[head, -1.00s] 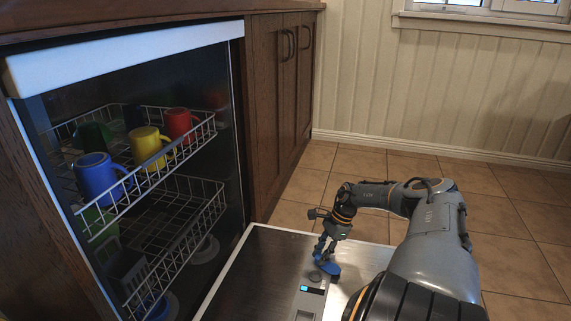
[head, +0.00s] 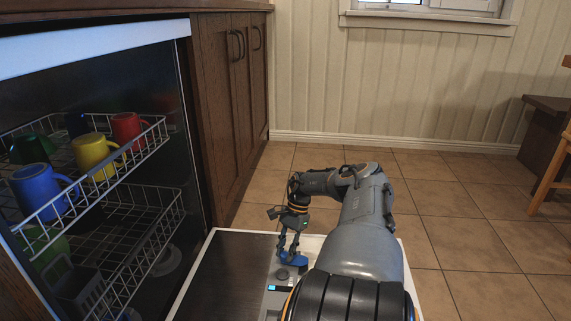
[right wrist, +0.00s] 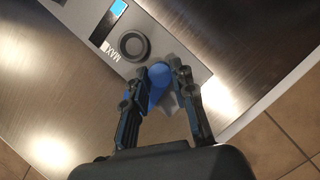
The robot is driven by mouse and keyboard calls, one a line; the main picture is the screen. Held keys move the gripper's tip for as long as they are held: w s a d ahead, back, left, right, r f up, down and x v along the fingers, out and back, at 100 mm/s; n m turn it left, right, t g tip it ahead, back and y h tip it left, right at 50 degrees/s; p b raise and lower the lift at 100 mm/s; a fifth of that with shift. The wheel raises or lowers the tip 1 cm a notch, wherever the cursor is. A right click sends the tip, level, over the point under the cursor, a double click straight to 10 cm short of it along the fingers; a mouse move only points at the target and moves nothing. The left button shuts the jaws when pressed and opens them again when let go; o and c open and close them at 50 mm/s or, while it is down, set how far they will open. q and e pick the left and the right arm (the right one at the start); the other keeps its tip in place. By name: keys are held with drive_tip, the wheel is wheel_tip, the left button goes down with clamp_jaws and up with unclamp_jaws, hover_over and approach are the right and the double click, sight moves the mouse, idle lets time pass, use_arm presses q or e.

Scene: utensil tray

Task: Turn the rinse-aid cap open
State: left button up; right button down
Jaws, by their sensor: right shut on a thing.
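The blue rinse-aid cap (head: 295,259) sits at the dispenser panel on the open dishwasher door (head: 228,265). My right gripper (head: 291,251) points down onto it from above. In the right wrist view the blue cap (right wrist: 159,80) is between the two fingertips (right wrist: 160,72), which are shut on it and hide its sides. A dark round knob (right wrist: 133,46) is beside it, next to the printed word MAX, on the grey panel (right wrist: 105,22) with a lit blue display. My left gripper is not in view.
The dishwasher's upper rack (head: 150,140) holds several coloured mugs, including a blue mug (head: 38,188) and a yellow mug (head: 93,152). The lower rack (head: 150,235) is pulled little or not at all. Tiled floor (head: 470,240) lies open to the right; a wooden chair stands at the far right.

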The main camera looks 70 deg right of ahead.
drive_tip(key=shift+d, duration=0.1)
drive_tip(key=c, duration=1.1)
unclamp_jaws()
drive_tip(key=v, duration=1.2)
